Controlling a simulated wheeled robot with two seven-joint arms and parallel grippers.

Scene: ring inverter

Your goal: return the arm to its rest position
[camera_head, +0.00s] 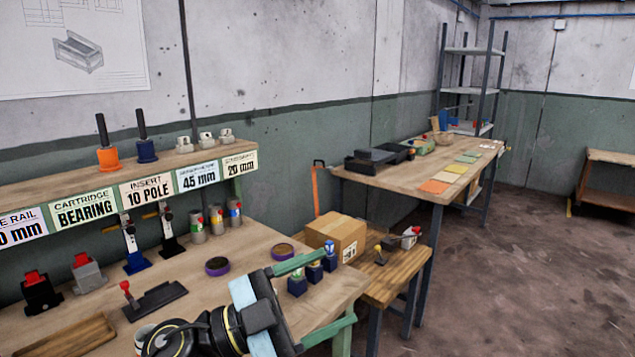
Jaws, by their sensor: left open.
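My left gripper (338,286) comes in from the bottom of the head view, over the right end of the near workbench (225,285). Its two green fingers are spread apart, with nothing held between them. Small dark blue blocks with tops of differing colours (297,286) stand close to the upper finger; I cannot tell whether it touches any of them. My arm hides part of the bench's front. My right gripper is not in view.
A purple ring (217,266), a black plate fixture (155,300) and a wooden tray (68,338) lie on the bench. A labelled shelf (120,172) runs behind. A cardboard box (337,236) stands on a lower side table (395,274). Open floor (500,290) lies right.

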